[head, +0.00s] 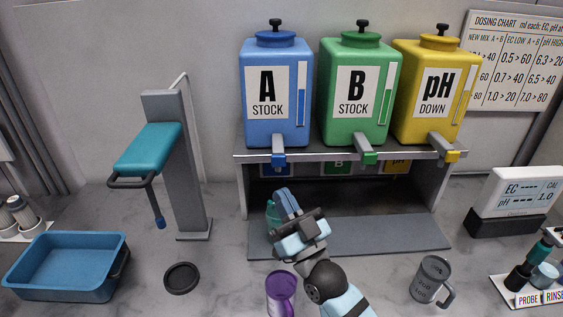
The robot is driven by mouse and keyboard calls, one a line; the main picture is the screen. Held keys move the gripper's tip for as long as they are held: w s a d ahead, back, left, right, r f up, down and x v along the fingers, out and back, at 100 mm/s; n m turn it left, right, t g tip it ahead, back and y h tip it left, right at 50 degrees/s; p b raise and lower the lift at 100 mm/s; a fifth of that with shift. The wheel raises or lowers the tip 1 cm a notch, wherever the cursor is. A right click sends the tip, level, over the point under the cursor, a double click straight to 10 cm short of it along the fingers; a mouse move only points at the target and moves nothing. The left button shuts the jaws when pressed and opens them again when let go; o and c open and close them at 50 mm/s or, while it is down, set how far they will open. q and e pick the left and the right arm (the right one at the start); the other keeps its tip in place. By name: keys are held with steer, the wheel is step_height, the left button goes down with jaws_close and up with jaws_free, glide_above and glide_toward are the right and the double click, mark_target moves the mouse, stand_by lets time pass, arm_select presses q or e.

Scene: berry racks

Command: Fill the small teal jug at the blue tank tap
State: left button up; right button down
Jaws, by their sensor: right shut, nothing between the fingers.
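The small teal jug (271,214) stands on the dark mat below the blue tank, mostly hidden behind my right gripper. The blue tank (276,100), labelled A STOCK, sits at the left of the shelf. Its blue tap (279,159) sticks out over the shelf edge, above the jug. My right gripper (286,203) is shut and empty, just in front of and beside the jug and below the tap. I cannot tell whether it touches the jug. The jug's contents are hidden. My left gripper is not in view.
Green (361,100) and yellow (420,105) tanks stand right of the blue one. A purple mug (281,291) is close to my right arm. A grey jug (432,278) stands at right. A blue basin (62,268), black disc (181,278) and grey stand (187,190) are left.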

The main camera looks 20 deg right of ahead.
mark_target(278, 160)
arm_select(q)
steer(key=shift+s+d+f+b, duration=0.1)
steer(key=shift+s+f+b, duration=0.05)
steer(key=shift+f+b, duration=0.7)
arm_select(e)
steer(key=w+d, duration=0.2)
steer(key=w, duration=0.6)
steer(key=shift+w+d, duration=0.15)
steer(key=shift+d, duration=0.1)
stand_by(0.9)
stand_by(0.5)
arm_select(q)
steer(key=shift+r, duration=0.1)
arm_select(e)
steer(key=shift+w+d, duration=0.1)
steer(key=shift+w, duration=0.3)
steer(key=shift+w+d, duration=0.15)
steer(key=shift+w, duration=0.35)
stand_by(0.5)
stand_by(2.0)
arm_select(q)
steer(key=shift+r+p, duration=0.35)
arm_select(e)
steer(key=shift+s+a, duration=0.25)
steer(key=shift+s, duration=0.7)
